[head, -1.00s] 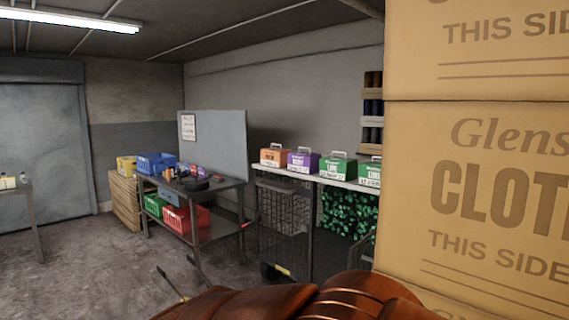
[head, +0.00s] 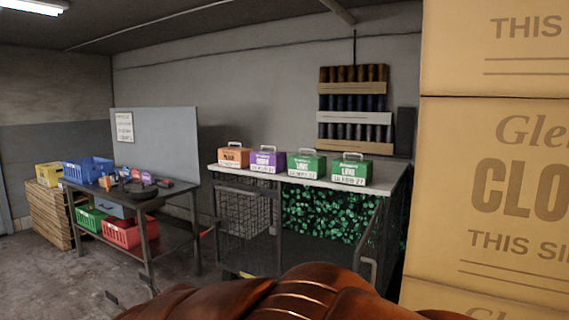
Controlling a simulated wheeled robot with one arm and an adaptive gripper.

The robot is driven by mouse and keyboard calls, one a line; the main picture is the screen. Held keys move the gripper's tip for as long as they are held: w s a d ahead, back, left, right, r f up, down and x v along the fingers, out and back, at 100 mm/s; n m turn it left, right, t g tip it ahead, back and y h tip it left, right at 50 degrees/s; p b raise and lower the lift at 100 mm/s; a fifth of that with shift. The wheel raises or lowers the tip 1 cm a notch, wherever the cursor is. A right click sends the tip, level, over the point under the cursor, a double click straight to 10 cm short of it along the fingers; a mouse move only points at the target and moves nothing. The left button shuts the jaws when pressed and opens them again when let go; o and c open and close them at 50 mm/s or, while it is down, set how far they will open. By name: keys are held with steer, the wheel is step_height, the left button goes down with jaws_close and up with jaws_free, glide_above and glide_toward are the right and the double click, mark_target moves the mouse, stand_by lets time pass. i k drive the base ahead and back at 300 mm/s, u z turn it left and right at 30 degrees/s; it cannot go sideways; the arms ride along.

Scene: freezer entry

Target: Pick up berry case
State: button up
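Several carry cases with top handles stand in a row on a pale shelf top (head: 395,184) in the head view. From left to right they are an orange case (head: 232,156), a purple case (head: 267,160), a green case (head: 306,166) and another green case (head: 351,170). The green labels seem to read lime. The purple case looks like the berry one, but its label is too small to read surely. All the cases stand upright. My gripper is out of view; only my copper-coloured arm shows at the bottom edge.
Large cardboard boxes (head: 500,190) stack close on the right. Under the cases are a wire cage (head: 243,210) and green mesh-like contents (head: 330,215). A dark workbench (head: 165,200) with bins stands left, beside wooden crates (head: 48,213). Floor at the lower left is open.

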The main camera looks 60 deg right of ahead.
mark_target(269, 161)
steer(key=z, duration=1.55)
steer(key=i, duration=2.35)
steer(key=z, duration=1.15)
steer(key=i, duration=1.1)
steer(key=u, duration=2.05)
